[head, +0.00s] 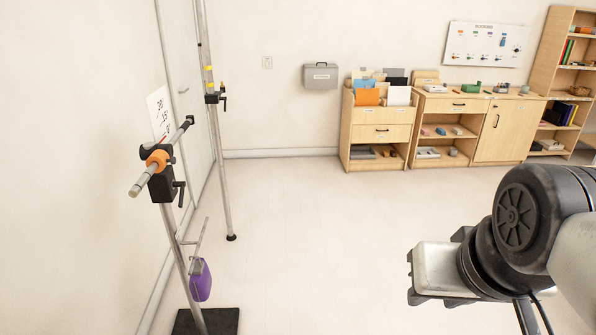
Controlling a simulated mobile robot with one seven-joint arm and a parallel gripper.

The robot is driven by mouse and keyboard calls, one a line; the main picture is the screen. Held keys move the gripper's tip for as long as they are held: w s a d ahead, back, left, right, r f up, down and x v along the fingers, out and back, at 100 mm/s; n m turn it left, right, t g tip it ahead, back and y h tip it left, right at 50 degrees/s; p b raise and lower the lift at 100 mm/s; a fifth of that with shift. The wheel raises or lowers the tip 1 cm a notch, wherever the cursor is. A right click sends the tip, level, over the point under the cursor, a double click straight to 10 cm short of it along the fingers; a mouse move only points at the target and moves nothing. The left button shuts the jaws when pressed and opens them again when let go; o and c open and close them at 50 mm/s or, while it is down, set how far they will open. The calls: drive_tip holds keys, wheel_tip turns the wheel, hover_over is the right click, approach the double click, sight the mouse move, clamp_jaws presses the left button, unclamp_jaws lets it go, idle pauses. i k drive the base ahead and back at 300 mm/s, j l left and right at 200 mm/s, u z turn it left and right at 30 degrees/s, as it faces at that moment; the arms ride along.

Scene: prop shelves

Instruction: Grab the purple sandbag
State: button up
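The purple sandbag (201,281) hangs low on the left, beside the metal stand's pole and just above its dark base plate. A thin grey rod reaches up from it. The stand's pole partly hides the area to its left. My gripper (413,278) is at the lower right, well apart from the sandbag, with open floor between them. Its silver body and dark end parts show, but I cannot tell whether the fingers are open or shut. I see nothing held in it.
The metal stand (187,267) has an orange-collared clamp (160,160) and a bar sticking out toward me. A second pole (221,170) stands behind it near the wall. Wooden shelves (380,135) with books and boxes line the back wall. The middle floor (310,240) is clear.

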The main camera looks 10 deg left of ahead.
sight(200, 281)
drive_tip(key=i+u, duration=0.3)
drive_tip(key=i+l+u, duration=0.3)
drive_tip(key=i, duration=0.2)
drive_tip(key=i+l+u, duration=0.25)
drive_tip(key=i, duration=0.15)
drive_tip(key=i+l+u, duration=0.15)
drive_tip(key=u, duration=0.25)
drive_tip(key=i+l+u, duration=0.25)
drive_tip(key=u, duration=0.15)
drive_tip(key=i+l+u, duration=0.15)
drive_tip(key=l+u, duration=0.25)
drive_tip(key=i+l+u, duration=0.25)
drive_tip(key=l+u, duration=0.25)
drive_tip(key=i+l+u, duration=0.25)
drive_tip(key=i+l, duration=0.25)
